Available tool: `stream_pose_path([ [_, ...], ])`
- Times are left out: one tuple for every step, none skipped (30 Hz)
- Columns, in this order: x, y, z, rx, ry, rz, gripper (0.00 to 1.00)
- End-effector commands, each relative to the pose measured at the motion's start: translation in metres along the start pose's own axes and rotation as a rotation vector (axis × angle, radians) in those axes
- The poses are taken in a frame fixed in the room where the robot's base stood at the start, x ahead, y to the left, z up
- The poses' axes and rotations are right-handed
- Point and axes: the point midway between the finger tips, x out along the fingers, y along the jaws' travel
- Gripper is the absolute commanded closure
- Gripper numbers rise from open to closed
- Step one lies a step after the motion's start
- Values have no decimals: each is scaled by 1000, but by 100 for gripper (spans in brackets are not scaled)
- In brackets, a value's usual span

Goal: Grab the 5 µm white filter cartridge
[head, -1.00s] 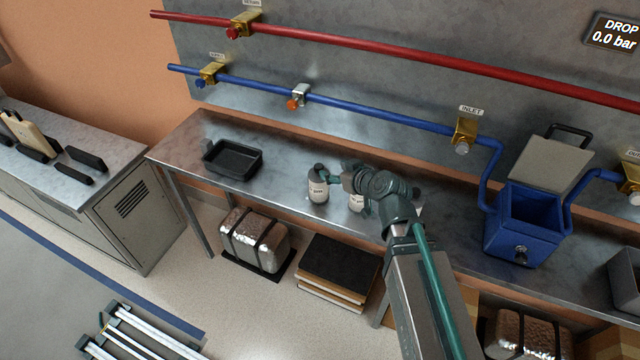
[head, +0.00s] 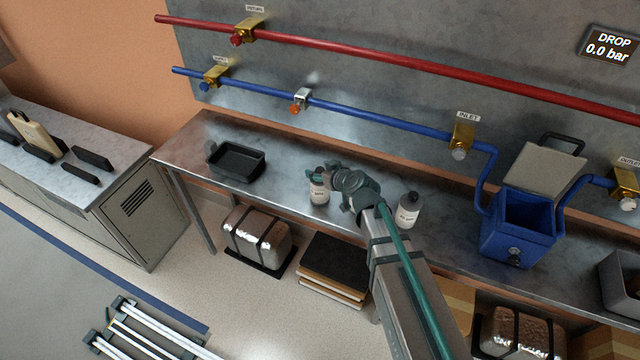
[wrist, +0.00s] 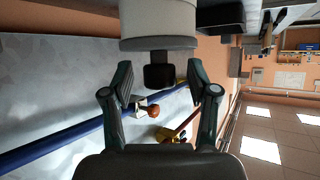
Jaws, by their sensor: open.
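A white cartridge (head: 319,189) with a dark cap stands upright on the steel bench. A second white cartridge (head: 408,212) with a dark cap stands to the right of my arm. Their label text is too small to tell which is 5 µm. My gripper (head: 325,172) is open at the cap of the left cartridge. In the wrist view, my gripper (wrist: 160,82) has a finger on each side of the dark cap (wrist: 159,72), with gaps visible. The white body (wrist: 158,24) lies beyond the fingertips. My arm hides part of the bench between the cartridges.
A black tray (head: 236,163) sits left on the bench. A blue open housing (head: 517,232) with a raised grey lid (head: 543,165) is at the right. Blue pipe (head: 390,124) and red pipe (head: 400,67) run along the back wall. A grey bin (head: 622,280) is far right.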

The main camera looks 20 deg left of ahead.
Motion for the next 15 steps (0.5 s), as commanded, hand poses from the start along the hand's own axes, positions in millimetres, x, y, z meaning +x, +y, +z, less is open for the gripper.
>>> stream_pose_path([
  [2, 0, 0, 0, -1, 0, 41],
  [2, 0, 0, 0, 0, 0, 41],
  [2, 0, 1, -1, 0, 0, 41],
  [2, 0, 1, -1, 0, 0, 41],
  [2, 0, 1, -1, 0, 0, 41],
  [2, 0, 1, -1, 0, 0, 41],
  [2, 0, 1, -1, 0, 0, 43],
  [2, 0, 1, 0, 0, 0, 48],
  [2, 0, 1, 0, 0, 1, 54],
  [2, 0, 1, 0, 0, 0, 59],
  [1, 0, 1, 0, 0, 1, 64],
  [1, 0, 1, 0, 0, 1, 71],
  [1, 0, 1, 0, 0, 1, 76],
  [1, 0, 1, 0, 0, 1, 81],
  [1, 0, 1, 0, 0, 1, 88],
])
